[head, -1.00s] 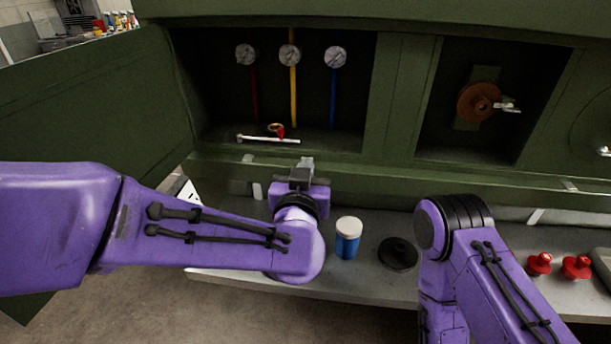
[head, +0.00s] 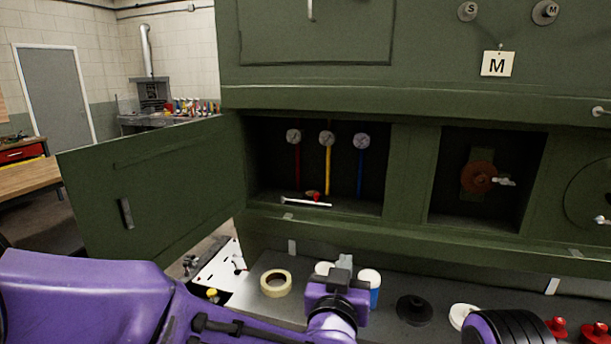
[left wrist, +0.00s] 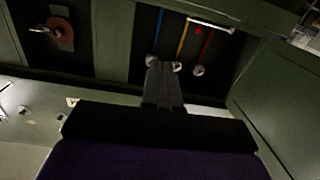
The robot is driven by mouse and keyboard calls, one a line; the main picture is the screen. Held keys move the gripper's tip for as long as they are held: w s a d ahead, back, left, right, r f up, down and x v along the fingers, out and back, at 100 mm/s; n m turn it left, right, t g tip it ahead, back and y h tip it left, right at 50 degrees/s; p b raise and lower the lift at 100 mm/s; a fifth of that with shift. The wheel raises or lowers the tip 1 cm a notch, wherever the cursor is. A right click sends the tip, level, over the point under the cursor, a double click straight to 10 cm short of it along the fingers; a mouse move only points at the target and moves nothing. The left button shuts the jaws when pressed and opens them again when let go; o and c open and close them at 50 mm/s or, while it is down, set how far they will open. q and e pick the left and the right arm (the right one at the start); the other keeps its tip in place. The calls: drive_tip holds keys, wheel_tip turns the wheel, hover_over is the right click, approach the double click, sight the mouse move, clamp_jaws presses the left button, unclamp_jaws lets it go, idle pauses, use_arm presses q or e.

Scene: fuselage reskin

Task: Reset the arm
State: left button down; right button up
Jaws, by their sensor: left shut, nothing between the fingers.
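My left arm comes in from the lower left in the head view. Its gripper (head: 345,263) is shut and empty in front of the green panel, above the grey shelf. In the left wrist view the shut fingers (left wrist: 163,84) point towards the open bay with the gauges. My right arm (head: 510,330) shows only in part at the bottom right; its gripper is out of view.
A green door (head: 150,190) stands open at the left of the gauge bay. A white-handled tool (head: 306,201) lies in the bay. The shelf holds a tape roll (head: 276,283), a blue jar with a white lid (head: 370,284), a black disc (head: 414,309) and red knobs (head: 594,333).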

use_arm(q)
drive_tip(key=s+a+f+n+g+y+b, duration=0.1)
drive_tip(key=s+a+f+n+g+y, duration=0.15)
drive_tip(key=a+f, duration=0.65)
drive_tip(key=s+a+f+n+g+y, duration=0.1)
drive_tip(key=a+f+n+g, duration=0.15)
drive_tip(key=a+f, duration=0.65)
drive_tip(key=s+a+f+n+g+y+b, duration=0.1)
drive_tip(key=s+a+f+n+y, duration=0.3)
drive_tip(key=f, duration=0.9)
drive_tip(key=s+a+f+g, duration=0.2)
drive_tip(key=s+a+f, duration=0.3)
drive_tip(key=s, duration=0.2)
drive_tip(key=s+a+f+g+b, duration=0.1)
drive_tip(key=s+a+f+g, duration=0.2)
drive_tip(key=s+a+f, duration=0.2)
drive_tip(key=s+a+f+g, duration=0.2)
drive_tip(key=s+a+f, duration=0.3)
drive_tip(key=s, duration=0.6)
wheel_tip(320, 180, down, 2)
drive_tip(key=shift+f+g, duration=0.15)
drive_tip(key=shift+g, duration=0.25)
use_arm(e)
drive_tip(key=f, duration=0.3)
drive_tip(key=shift+w+f, duration=0.25)
drive_tip(key=shift+f, duration=0.1)
